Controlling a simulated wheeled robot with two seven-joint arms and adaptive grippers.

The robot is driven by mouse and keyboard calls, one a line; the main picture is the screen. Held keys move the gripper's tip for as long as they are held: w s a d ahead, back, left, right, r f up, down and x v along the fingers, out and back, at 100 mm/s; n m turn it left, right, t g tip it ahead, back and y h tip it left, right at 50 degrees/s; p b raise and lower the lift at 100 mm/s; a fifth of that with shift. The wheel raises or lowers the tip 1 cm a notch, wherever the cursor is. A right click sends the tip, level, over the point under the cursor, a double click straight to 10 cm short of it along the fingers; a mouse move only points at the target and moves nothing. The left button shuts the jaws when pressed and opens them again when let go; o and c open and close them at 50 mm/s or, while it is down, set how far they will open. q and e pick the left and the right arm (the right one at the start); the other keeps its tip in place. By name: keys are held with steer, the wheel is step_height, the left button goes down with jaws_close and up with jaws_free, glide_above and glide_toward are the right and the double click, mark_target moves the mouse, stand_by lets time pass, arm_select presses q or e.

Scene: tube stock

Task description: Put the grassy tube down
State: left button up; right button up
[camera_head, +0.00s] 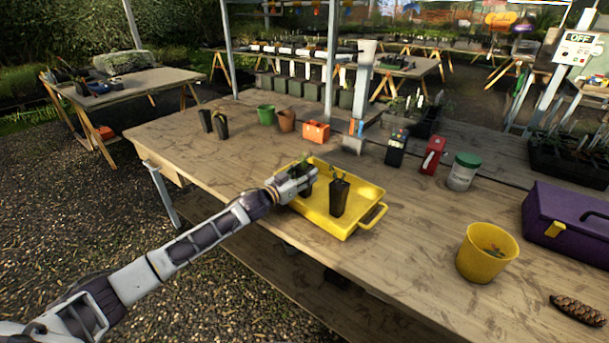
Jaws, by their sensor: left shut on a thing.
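My left gripper (308,176) reaches in from the left and is shut on a dark tube with thin green shoots (305,163), which looks like the grassy tube. The gripper hides most of that tube. It is over the left part of a yellow tray (318,225); I cannot tell whether its base touches the tray floor. A second black tube (338,198) with a small plant stands upright in the tray, just right of the gripper. My right gripper is not in view.
Two black tubes (221,129) stand at the table's back left. Behind the tray are a green pot (265,115), a brown pot (287,121) and an orange box (316,132). A yellow bucket (483,262) and purple toolbox (565,225) stand right. Bare wood lies left of the tray.

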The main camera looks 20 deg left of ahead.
arm_select(q)
steer(key=shift+f, duration=0.1)
steer(key=o, duration=1.1)
